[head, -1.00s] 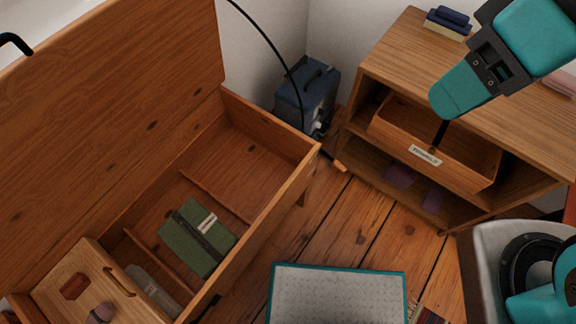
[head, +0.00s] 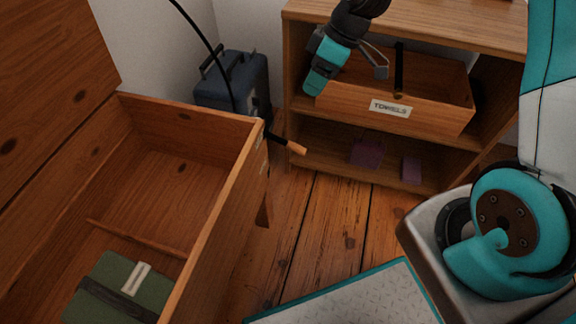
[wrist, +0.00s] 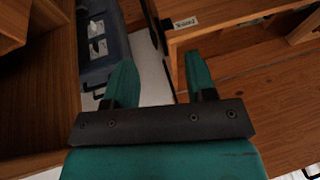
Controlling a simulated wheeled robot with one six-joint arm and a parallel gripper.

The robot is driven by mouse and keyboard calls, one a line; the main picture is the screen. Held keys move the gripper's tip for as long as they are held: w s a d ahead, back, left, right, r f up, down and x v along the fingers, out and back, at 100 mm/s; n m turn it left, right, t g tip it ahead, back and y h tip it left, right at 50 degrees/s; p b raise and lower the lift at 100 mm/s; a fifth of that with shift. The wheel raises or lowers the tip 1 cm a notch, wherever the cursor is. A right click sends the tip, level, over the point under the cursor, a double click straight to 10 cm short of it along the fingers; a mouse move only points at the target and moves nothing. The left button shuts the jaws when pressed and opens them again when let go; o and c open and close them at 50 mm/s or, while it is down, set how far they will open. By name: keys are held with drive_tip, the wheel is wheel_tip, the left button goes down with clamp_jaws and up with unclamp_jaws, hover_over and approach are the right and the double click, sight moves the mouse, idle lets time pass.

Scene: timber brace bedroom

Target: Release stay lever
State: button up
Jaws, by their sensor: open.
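A curved black stay rod (head: 208,48) runs down to that corner. My gripper (head: 318,82) is in front of the shelf, above and right of the lever and apart from it. In the wrist view its two teal fingers (wrist: 160,78) stand apart with nothing between them. I cannot make out the lever's grip there.
A blue case (head: 234,82) stands behind the chest corner. A wooden shelf (head: 445,22) holds a labelled towel box (head: 440,118). A green book-like box (head: 105,285) lies in the chest. A pale teal-edged panel (head: 350,300) is below. Floor between chest and shelf is clear.

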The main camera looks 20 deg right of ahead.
drive_tip(key=b, duration=0.2)
approach(290, 142)
drive_tip(key=shift+n, duration=0.3)
drive_tip(key=b+x, duration=0.6)
drive_tip(key=x, duration=0.5)
drive_tip(key=shift+f, duration=0.2)
drive_tip(key=shift+c, duration=0.3)
drive_tip(key=shift+r, duration=0.1)
clamp_jaws()
